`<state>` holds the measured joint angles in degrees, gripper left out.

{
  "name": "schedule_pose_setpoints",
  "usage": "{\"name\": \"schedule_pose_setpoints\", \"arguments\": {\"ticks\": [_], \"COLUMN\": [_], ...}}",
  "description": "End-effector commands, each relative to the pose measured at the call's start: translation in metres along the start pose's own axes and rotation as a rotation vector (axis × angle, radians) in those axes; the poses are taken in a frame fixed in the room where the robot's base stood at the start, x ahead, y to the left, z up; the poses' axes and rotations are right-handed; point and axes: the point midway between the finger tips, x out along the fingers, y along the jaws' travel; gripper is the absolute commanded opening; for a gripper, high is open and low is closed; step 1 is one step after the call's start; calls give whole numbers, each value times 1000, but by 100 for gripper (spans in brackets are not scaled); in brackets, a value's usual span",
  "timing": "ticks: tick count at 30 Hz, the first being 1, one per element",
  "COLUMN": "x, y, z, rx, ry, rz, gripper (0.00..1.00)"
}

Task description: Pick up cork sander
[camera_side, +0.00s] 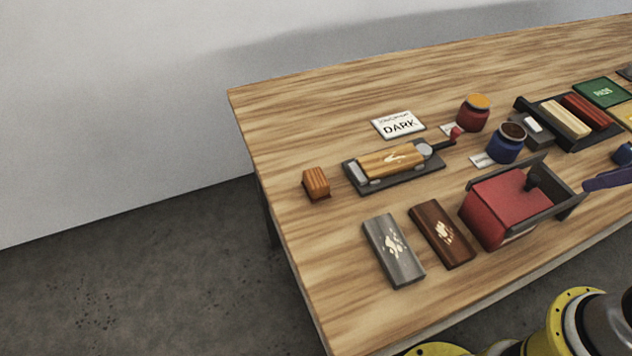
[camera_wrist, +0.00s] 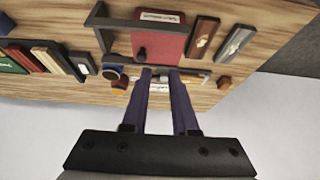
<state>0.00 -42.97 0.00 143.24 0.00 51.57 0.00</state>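No object is plainly recognisable as a cork sander. A small orange-brown block (camera_side: 316,182) sits alone near the table's left edge; it also shows in the wrist view (camera_wrist: 224,83), but its grain looks like wood. A small dark grey block with a pale face (camera_side: 538,128) lies at the near left end of a black tray (camera_side: 577,146); I cannot tell which, if either, is the sander. My gripper (camera_wrist: 160,73) has purple fingers apart with nothing held between them. In the side view only a finger (camera_side: 610,179) shows at the right edge, beyond the red box.
A red box (camera_side: 497,208) stands in a black open frame. A clamped yellow block (camera_side: 392,161), red jar (camera_side: 472,114), blue jar (camera_side: 506,143), DARK card (camera_side: 398,125), grey panel (camera_side: 393,250) and brown panel (camera_side: 441,234) surround it. The table's far left corner is bare.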

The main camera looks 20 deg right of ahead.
Motion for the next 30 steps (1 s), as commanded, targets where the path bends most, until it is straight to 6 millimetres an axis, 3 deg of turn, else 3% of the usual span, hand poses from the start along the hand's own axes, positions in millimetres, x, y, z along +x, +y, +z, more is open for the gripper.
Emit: {"name": "schedule_pose_setpoints", "arguments": {"ticks": [1,9,12,20,24,30], "x": [0,0,0,0,-3,-36], "y": [0,0,0,0,-1,-7], "z": [0,0,0,0,0,-55], "rx": [0,0,0,-18,-121,-377], "ry": [0,0,0,0,-10,31], "rz": [0,0,0,0,-4,-21], "gripper": [38,86,100,100,100,100]}}
